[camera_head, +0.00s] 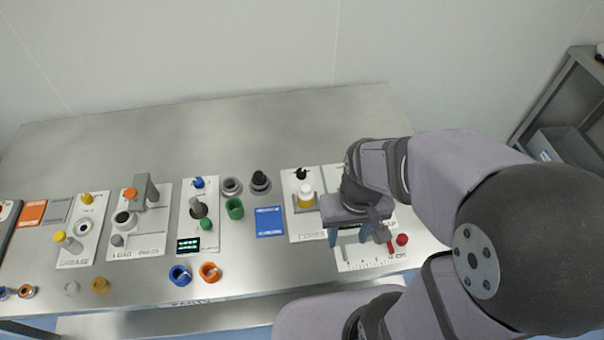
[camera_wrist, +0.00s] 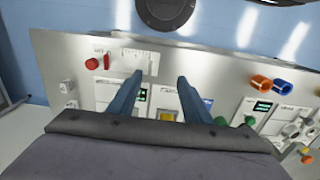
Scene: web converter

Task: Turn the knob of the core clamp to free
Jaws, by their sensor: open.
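I cannot tell for certain which station is the core clamp, because the panel labels are too small to read. A white panel (camera_head: 183,226) with a blue knob (camera_head: 198,182), a grey post and a dark display stands left of centre. Another panel (camera_head: 293,229) has a black knob (camera_head: 301,173) above a yellow and white cylinder. My gripper (camera_head: 349,236) is open and empty above the right-hand panels, hiding much of the one beneath it. In the wrist view its two blue fingers (camera_wrist: 160,76) point at the bench with nothing between them.
A scale panel (camera_head: 350,261) with a red slider (camera_head: 390,248) and a red button (camera_head: 402,239) lie at the right. Loose blue (camera_head: 180,275) and orange (camera_head: 210,271) rings sit near the front edge. The back of the metal bench (camera_head: 200,125) is clear.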

